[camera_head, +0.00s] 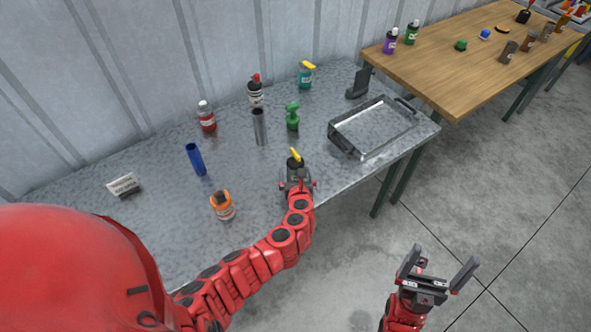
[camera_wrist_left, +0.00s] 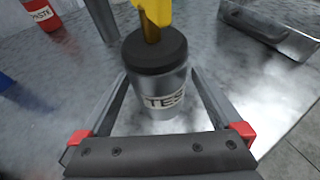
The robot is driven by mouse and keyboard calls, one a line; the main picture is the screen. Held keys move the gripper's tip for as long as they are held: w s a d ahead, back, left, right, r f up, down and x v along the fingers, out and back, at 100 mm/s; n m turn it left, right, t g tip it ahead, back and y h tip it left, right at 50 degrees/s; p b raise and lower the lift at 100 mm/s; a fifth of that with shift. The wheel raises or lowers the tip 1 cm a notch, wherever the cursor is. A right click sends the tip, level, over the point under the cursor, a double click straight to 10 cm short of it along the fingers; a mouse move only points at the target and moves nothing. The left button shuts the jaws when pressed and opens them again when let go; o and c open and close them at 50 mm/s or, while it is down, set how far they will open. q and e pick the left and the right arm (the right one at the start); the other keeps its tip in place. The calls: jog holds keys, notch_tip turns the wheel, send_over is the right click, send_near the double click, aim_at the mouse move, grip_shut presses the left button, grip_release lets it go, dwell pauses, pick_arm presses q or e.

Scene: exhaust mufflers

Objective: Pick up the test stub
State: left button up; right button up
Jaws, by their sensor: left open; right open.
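The test stub, going by its label that begins "TES", is a silver cylinder (camera_wrist_left: 165,95) with a black collar and a yellow top. It stands upright on the grey metal table and also shows in the head view (camera_head: 295,160). My left gripper (camera_head: 297,180) is open, with one finger on each side of the stub. In the left wrist view gaps show beside the stub; whether a finger touches it I cannot tell. The gripper hides its lower part in the head view. My right gripper (camera_head: 438,266) is open and empty over the floor, right of the table.
The grey table (camera_head: 160,225) also holds an orange-capped jar (camera_head: 222,206), a blue tube (camera_head: 196,159), a metal tube (camera_head: 260,127), a green bottle (camera_head: 292,117), a red bottle (camera_head: 207,117) and a metal tray (camera_head: 338,141). A wooden table (camera_head: 460,65) stands at the back right.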

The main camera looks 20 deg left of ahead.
pick_arm(q)
jog(key=c, duration=1.5)
